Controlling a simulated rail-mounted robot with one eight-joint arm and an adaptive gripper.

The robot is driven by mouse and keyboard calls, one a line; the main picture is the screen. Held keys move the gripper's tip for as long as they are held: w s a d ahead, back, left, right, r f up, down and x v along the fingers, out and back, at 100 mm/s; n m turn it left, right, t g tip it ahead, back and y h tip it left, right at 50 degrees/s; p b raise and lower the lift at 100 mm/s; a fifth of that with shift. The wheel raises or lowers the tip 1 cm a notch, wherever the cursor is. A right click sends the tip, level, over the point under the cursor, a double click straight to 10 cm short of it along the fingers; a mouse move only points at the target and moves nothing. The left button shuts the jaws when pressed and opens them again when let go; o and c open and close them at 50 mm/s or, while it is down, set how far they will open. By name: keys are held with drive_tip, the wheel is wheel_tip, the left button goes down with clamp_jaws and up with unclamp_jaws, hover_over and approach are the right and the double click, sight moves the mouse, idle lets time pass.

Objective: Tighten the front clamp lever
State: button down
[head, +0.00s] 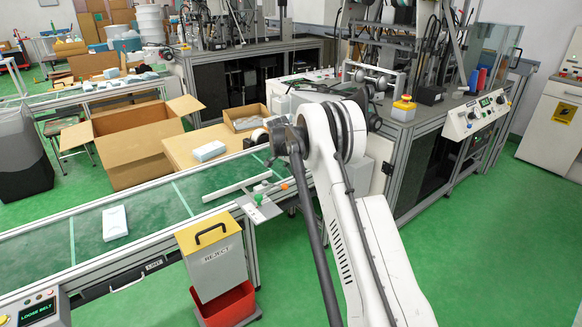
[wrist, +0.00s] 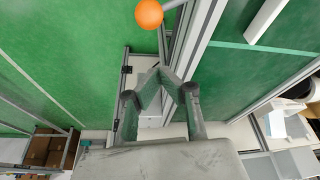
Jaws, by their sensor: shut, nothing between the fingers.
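A lever with an orange ball knob (wrist: 149,13) shows at the top edge of the wrist view, beside the conveyor's metal side rail. A small orange knob also shows in the head view (head: 284,187), at the conveyor's near edge by a small grey bracket plate (head: 262,211). My gripper (wrist: 162,74) is shut and empty, its fingertips together. In the wrist view the fingertips are below the orange knob, apart from it. Most of the lever's shaft is out of the wrist view. In the head view my arm hides the gripper's fingers.
The green conveyor belt (head: 170,212) carries a white packet (head: 115,223). A grey REJECT bin (head: 215,262) with a red tray (head: 229,305) stands in front. A small display (head: 38,311) reads LOOSE BELT. An open cardboard box (head: 128,150) is behind. Green floor is free at right.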

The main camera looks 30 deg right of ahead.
drive_tip(key=shift+s+a+f+b, duration=0.2)
drive_tip(key=shift+s+a+f, duration=0.15)
drive_tip(key=shift+a+f, duration=0.4)
drive_tip(key=shift+s+a+f+b, duration=0.15)
drive_tip(key=shift+s+a+f, duration=0.2)
drive_tip(key=shift+a+f, duration=0.35)
drive_tip(key=shift+r, duration=0.1)
